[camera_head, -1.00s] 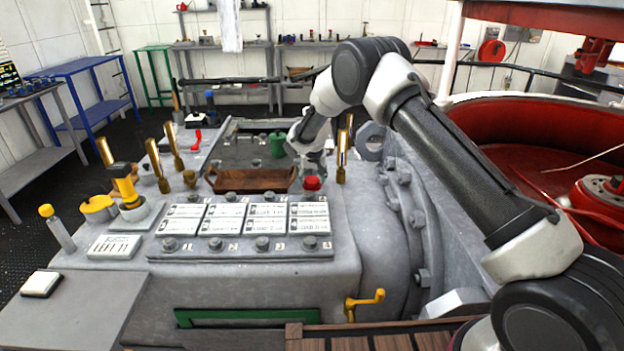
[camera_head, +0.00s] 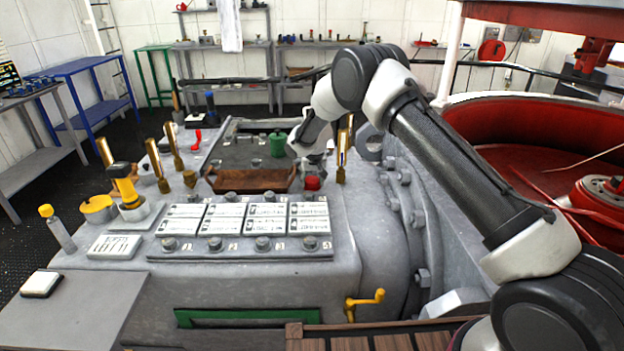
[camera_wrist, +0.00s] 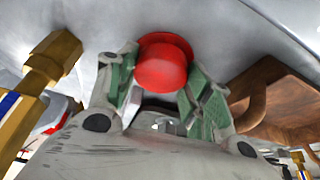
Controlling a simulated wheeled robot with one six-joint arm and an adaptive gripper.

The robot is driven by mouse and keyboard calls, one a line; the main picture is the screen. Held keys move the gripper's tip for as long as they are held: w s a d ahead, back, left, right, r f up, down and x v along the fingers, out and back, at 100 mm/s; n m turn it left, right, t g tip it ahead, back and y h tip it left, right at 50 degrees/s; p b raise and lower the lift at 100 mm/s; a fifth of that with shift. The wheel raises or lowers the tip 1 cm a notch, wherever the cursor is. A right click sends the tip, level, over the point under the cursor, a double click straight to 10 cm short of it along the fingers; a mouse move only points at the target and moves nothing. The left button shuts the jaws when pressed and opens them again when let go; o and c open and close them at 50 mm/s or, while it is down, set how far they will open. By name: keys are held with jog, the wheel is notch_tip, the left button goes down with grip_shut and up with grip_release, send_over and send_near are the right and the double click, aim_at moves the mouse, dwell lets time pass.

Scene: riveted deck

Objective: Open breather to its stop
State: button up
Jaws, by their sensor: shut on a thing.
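The breather appears to be the red round knob (camera_head: 312,183) on the top of the grey machine, right of the brown tray. In the wrist view, the red knob (camera_wrist: 161,66) has a domed end and a wider rim, against a pale grey surface. My gripper (camera_head: 314,168) reaches down to it from above. In the wrist view, the green-padded fingers of my gripper (camera_wrist: 158,80) are shut on the knob, one on each side. The knob's base is hidden, and its marking cannot be read.
A brass post (camera_head: 342,165) stands close right of the knob. The brown tray (camera_head: 250,181) with raised handles lies close on its left. A green lidded pot (camera_head: 277,144) stands behind. White label plates (camera_head: 265,219) fill the front of the machine top.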

jog(key=n+y, duration=0.1)
jog(key=n, duration=0.2)
jog(key=n+y, duration=0.1)
jog(key=n, duration=0.2)
jog(key=shift+w+d+g, duration=0.1)
jog(key=shift+d+g, duration=0.05)
jog(key=shift+g, duration=0.25)
jog(key=n, duration=0.2)
jog(key=n+g+y, duration=0.1)
jog(key=n, duration=0.1)
jog(key=shift+n+y, duration=0.3)
jog(key=shift+n, duration=0.1)
jog(key=shift+n+g, duration=0.6)
jog(key=shift+n, duration=0.6)
jog(key=o, duration=0.7)
jog(key=shift+o, duration=0.2)
jog(key=shift+r, duration=0.1)
